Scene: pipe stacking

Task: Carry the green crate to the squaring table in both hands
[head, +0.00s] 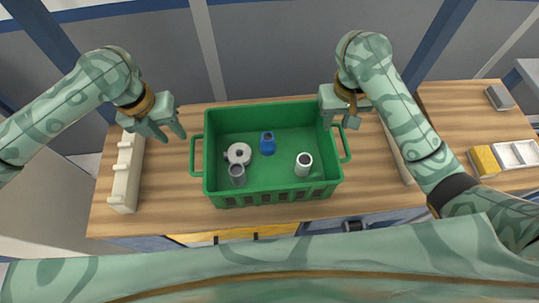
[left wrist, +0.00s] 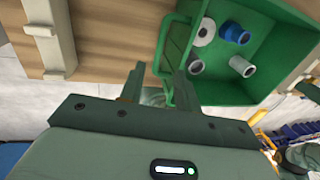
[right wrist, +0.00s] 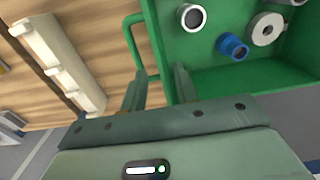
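The green crate (head: 250,116) stands on a wooden table, with a loop handle on each side. Inside are a blue pipe piece (head: 267,144), a white flanged ring (head: 239,154), a grey pipe piece (head: 237,174) and a white pipe piece (head: 303,165). My left gripper (head: 174,137) is open and empty, left of the left handle (head: 197,157); the left wrist view shows this handle close to its fingertips. My right gripper (head: 345,120) is open above the right handle (head: 344,144); the right wrist view shows that handle between and beyond its fingers. Contact cannot be told.
A pale pegged rack (head: 126,175) stands left of the crate, and another pale rack (head: 397,150) stands right, partly behind my right arm. A second wooden table (head: 450,105) at right holds a grey block (head: 499,97), a yellow block (head: 484,161) and a white tray (head: 518,154).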

